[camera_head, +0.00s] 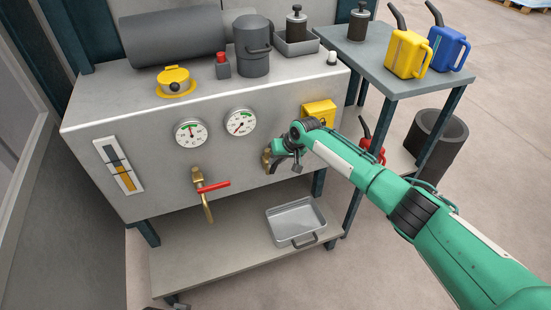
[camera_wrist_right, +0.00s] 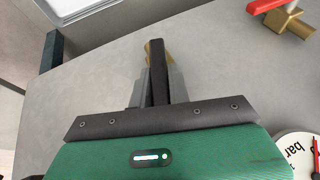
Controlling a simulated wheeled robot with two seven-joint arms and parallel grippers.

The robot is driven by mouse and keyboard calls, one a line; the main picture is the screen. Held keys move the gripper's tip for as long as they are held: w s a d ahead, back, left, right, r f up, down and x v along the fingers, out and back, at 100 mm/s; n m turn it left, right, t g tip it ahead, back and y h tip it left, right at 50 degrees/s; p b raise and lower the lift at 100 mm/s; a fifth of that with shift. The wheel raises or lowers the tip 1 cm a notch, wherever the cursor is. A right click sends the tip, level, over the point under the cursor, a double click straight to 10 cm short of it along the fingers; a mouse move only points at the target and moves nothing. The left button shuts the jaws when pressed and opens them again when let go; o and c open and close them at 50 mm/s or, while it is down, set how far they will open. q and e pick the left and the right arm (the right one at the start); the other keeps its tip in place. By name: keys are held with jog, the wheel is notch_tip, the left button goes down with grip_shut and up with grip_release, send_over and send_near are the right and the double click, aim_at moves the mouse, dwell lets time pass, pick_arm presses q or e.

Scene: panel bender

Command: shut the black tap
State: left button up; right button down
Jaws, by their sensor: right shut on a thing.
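The black tap is on the front of the grey machine (camera_head: 110,200), right of the red-handled tap (camera_head: 212,187). My right gripper (camera_head: 274,162) is at the black tap and hides most of it in the head view; a bit of its brass body shows there. In the right wrist view, the tap's black handle (camera_wrist_right: 156,62) lies between the two grey fingers of my right gripper (camera_wrist_right: 155,88), which are shut on it. A little brass shows behind the handle. How far the tap is turned I cannot tell. My left gripper is not in view.
Two dials (camera_head: 191,132) and a yellow box (camera_head: 319,111) sit on the machine's front near my right arm. A metal tray (camera_head: 296,221) stands on the shelf below. A side table (camera_head: 372,73) with a yellow can (camera_head: 405,55) and a blue can (camera_head: 448,48) is at the right.

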jog(key=shift+d+f+y, duration=0.2)
jog(key=shift+d+y, duration=0.05)
jog(key=shift+y, duration=0.05)
jog(key=shift+w+d+f+g+y+b, duration=0.2)
jog(key=shift+d+g+y+b, duration=0.1)
jog(key=shift+y+b, duration=0.5)
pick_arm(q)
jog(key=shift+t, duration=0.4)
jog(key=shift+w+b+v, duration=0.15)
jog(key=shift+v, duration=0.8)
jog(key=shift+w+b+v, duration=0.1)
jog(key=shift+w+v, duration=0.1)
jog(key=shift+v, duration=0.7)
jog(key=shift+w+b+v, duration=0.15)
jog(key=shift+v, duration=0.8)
pick_arm(e)
jog(key=shift+d+m+y, duration=0.25)
jog(key=shift+m+y, duration=0.05)
jog(key=shift+y, duration=0.1)
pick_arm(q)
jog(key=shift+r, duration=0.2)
pick_arm(e)
jog(key=c, duration=1.3)
grip_release()
